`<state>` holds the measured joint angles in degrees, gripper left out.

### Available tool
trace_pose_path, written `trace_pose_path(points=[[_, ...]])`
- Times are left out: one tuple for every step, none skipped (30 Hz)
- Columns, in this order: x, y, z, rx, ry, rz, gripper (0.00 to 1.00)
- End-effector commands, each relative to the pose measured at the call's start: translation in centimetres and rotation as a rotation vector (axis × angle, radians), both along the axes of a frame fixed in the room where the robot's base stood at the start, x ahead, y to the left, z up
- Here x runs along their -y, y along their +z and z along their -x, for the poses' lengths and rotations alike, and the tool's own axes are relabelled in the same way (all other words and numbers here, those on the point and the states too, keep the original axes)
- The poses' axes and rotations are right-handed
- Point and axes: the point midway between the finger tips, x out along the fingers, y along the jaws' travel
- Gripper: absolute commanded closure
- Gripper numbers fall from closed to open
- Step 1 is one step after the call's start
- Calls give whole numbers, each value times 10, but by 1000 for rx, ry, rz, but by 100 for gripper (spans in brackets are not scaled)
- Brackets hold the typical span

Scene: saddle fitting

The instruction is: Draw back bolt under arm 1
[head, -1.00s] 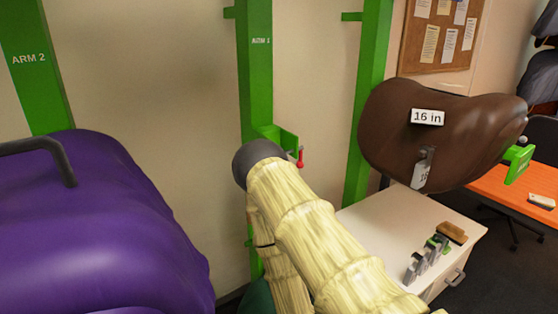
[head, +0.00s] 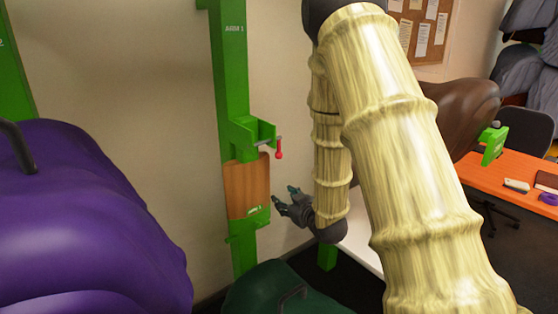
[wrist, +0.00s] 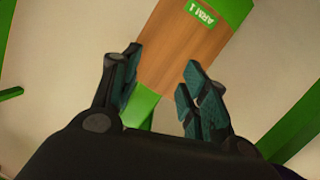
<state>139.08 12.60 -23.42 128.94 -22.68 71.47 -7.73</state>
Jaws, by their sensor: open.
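The green post labelled ARM 1 (head: 231,75) stands at the centre left in the head view. A green bracket (head: 243,134) juts from it, with a small red-handled bolt (head: 279,150) at its right side. Below is a brown wooden panel (head: 248,182) with a green end piece; the panel (wrist: 188,40) and its ARM 1 label (wrist: 200,14) also show in the wrist view. My gripper (head: 284,197) is open and empty, right of the panel and below the bolt. In the wrist view my gripper (wrist: 162,75) faces the panel, apart from it. The bolt is not discernible there.
A purple saddle (head: 85,225) fills the lower left, and a dark green saddle (head: 270,292) sits low in the middle. A brown saddle (head: 465,120) is partly hidden behind my arm. An orange desk (head: 510,180) stands at right. Bare wall lies beside the post.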

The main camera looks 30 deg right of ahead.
Motion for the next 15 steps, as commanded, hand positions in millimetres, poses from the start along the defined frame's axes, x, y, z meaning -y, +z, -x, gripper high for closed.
trace_pose_path(points=[[10, 21, -4, 51, 3, 15, 55], [15, 33, -6, 78, 4, 24, 55], [21, 46, -8, 109, 7, 35, 55], [24, 56, -9, 131, 10, 42, 55], [28, 63, -9, 147, 12, 49, 55], [32, 73, -9, 167, 12, 56, 55], [34, 78, -10, 181, 13, 61, 55], [36, 83, -10, 191, 13, 64, 55], [38, 87, -10, 202, 16, 69, 55], [38, 90, -11, 207, 16, 71, 55], [39, 92, -11, 211, 16, 73, 55], [40, 94, -13, 214, 18, 75, 55], [40, 95, -15, 216, 17, 76, 55], [41, 95, -17, 217, 18, 76, 55], [41, 95, -21, 216, 17, 76, 55]])
